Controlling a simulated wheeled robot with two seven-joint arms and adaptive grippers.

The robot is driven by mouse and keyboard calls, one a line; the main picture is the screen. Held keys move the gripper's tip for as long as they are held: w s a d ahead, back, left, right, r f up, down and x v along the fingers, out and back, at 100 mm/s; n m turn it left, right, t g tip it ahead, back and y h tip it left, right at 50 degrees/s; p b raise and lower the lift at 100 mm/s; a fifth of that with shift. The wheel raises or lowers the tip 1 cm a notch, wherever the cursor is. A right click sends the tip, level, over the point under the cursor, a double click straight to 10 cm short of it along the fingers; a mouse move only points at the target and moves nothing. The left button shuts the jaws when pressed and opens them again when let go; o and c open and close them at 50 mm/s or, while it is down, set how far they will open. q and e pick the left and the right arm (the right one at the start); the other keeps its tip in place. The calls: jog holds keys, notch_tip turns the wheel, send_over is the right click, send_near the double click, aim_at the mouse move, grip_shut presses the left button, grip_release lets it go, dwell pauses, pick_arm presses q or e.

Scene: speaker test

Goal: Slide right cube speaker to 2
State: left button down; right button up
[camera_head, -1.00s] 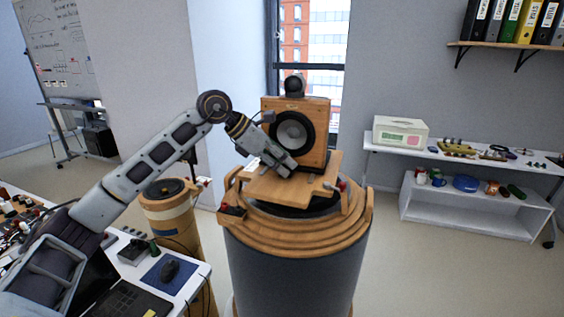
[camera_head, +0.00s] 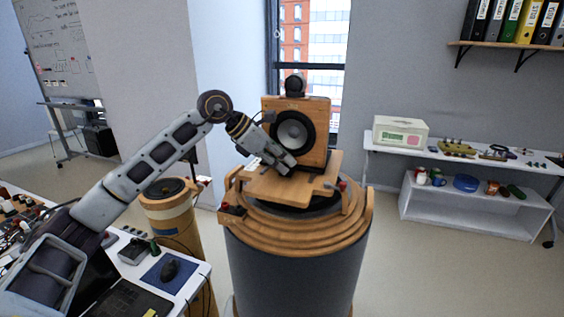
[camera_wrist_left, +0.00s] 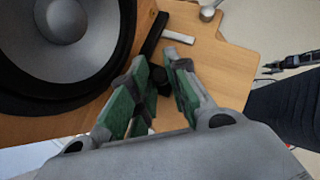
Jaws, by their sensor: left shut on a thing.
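The wooden cube speaker (camera_head: 318,112), with its large grey cone and a small dark ball-shaped unit on top, stands upright on a wooden plate (camera_head: 275,186). The plate lies on the big round stand. My left gripper (camera_head: 286,168) reaches to the foot of the speaker's front. In the left wrist view, its green-padded fingers (camera_wrist_left: 161,72) are closed on a small dark knob (camera_wrist_left: 160,82), mostly hidden between them. A black bar (camera_wrist_left: 154,33) and a short white piece (camera_wrist_left: 178,37) lie just beyond. I cannot read a number 2 anywhere. My right gripper is not in view.
The round stand (camera_head: 290,232) has stepped wooden rings and raised posts at its rim. A smaller wooden speaker column (camera_head: 172,215) stands at left, behind a desk with a mouse (camera_head: 169,270). A white shelf (camera_head: 470,207) is at right, with open floor between.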

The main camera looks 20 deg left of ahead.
pick_arm(q)
jog(key=shift+s+f, duration=0.25)
jog(key=shift+s, duration=0.1)
jog(key=shift+s+b, duration=0.25)
jog(key=shift+b, duration=0.15)
jog(key=shift+s, duration=0.45)
jog(key=c, duration=1.6)
grip_release()
jog(key=shift+o, duration=1.1)
jog(key=shift+w, duration=0.15)
jog(key=shift+r, duration=0.15)
jog(key=shift+v, duration=5.9)
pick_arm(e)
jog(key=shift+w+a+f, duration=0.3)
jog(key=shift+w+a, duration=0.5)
